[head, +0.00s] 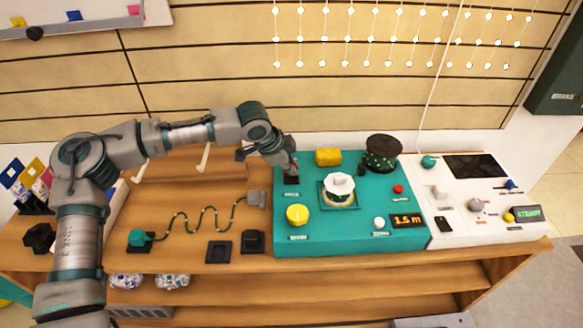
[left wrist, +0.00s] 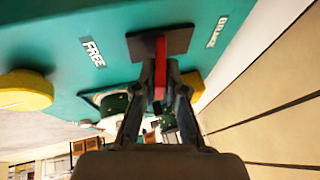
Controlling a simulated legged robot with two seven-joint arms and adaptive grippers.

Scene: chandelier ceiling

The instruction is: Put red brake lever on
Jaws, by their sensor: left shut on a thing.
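The red brake lever (left wrist: 160,62) rises from a dark square base plate (left wrist: 177,41) on the teal panel in the left wrist view. My left gripper (left wrist: 159,90) is shut on the lever, with one finger on each side of it. A label reading FREE (left wrist: 91,51) is on one side of the base, and a second label (left wrist: 217,31), hard to read, is on the other. In the head view my left gripper (head: 291,168) is at the back left corner of the teal panel (head: 330,225), largely covering the lever. My right gripper is not in view.
The panel also carries a yellow knob (head: 297,214), a yellow block (head: 328,157), a white-topped round part (head: 340,187), a dark spool (head: 382,153) and a display (head: 408,221). A white control board (head: 470,225) stands to the right. A wavy wire (head: 205,217) lies left.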

